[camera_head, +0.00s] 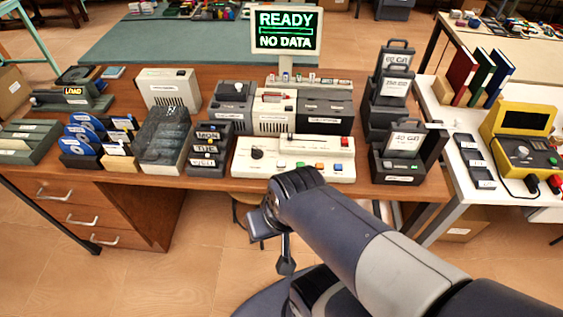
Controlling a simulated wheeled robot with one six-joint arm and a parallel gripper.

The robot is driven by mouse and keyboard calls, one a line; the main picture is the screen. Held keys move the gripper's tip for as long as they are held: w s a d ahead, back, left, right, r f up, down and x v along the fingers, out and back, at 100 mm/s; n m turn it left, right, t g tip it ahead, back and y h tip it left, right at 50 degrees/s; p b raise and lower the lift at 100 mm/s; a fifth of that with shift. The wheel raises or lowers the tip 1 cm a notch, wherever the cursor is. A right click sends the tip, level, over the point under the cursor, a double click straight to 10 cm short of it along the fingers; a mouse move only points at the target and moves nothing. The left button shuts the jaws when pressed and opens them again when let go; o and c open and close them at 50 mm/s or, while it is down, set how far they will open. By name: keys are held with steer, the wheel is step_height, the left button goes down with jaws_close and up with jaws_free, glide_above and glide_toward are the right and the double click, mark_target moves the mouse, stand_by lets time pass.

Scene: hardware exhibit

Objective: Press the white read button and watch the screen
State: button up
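The screen (285,30) stands on a post at the back of the wooden desk and reads "READY" and "NO DATA" in green. A cream control panel (240,163) lies at the desk's front edge, with a dark knob and a row of coloured buttons. A pale button (282,165) seems to sit at the left of that row, small and hard to make out. My arm reaches in from the lower right, its wrist just in front of the panel. My gripper (286,266) appears to hang below the wrist, in front of the desk and apart from the panel; its fingers are unclear.
Grey and cream devices (323,107) stand behind the panel. Drive cases (398,160) stand at its right, and labelled cartridges (207,148) at its left. A white table (462,115) at the right holds a yellow device (520,140). Floor shows in front of the desk.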

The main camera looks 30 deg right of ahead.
jaws_close()
stand_by(1.5)
